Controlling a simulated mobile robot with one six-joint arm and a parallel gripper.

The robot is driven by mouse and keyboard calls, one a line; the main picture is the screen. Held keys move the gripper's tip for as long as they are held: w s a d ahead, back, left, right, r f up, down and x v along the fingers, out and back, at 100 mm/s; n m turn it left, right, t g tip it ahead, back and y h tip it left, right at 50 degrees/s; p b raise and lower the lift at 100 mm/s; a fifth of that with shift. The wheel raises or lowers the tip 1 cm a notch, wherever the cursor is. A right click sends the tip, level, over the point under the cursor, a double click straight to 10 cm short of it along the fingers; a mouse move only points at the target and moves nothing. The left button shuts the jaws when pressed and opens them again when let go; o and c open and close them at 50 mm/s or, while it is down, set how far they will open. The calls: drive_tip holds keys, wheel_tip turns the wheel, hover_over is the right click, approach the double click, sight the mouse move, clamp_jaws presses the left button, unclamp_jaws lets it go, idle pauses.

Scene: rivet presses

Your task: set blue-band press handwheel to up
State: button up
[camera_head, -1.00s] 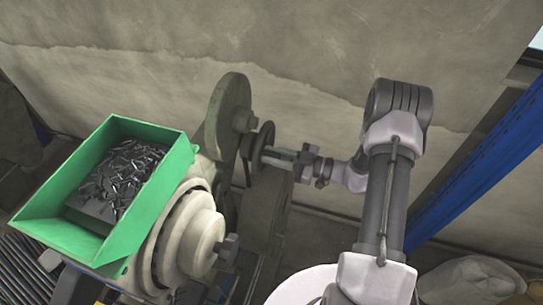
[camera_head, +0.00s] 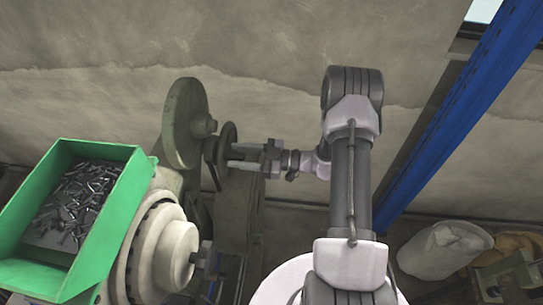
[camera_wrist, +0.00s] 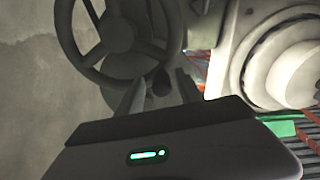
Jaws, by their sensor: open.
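The dark handwheel (camera_head: 222,140) is on the press side facing my arm, seen almost edge-on in the head view. In the wrist view, the handwheel (camera_wrist: 117,36) shows its rim, spokes and hub at the top. My gripper (camera_head: 231,156) is open, with its fingertips close to the handwheel's lower part. In the wrist view, my gripper (camera_wrist: 160,78) has a finger on each side of a small dark knob (camera_wrist: 160,83) below the rim. I cannot tell whether they touch it. No blue band shows on this press.
A green tray (camera_head: 112,218) of rivets sits on the press at left. A large grey disc (camera_head: 184,122) stands behind the handwheel. A blue post (camera_head: 440,120) rises at right, with sacks (camera_head: 445,250) below. A concrete wall (camera_head: 270,40) closes the back.

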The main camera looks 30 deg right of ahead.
drive_tip(key=b+v, duration=0.4)
drive_tip(key=v, duration=1.3)
drive_tip(key=shift+d, duration=0.1)
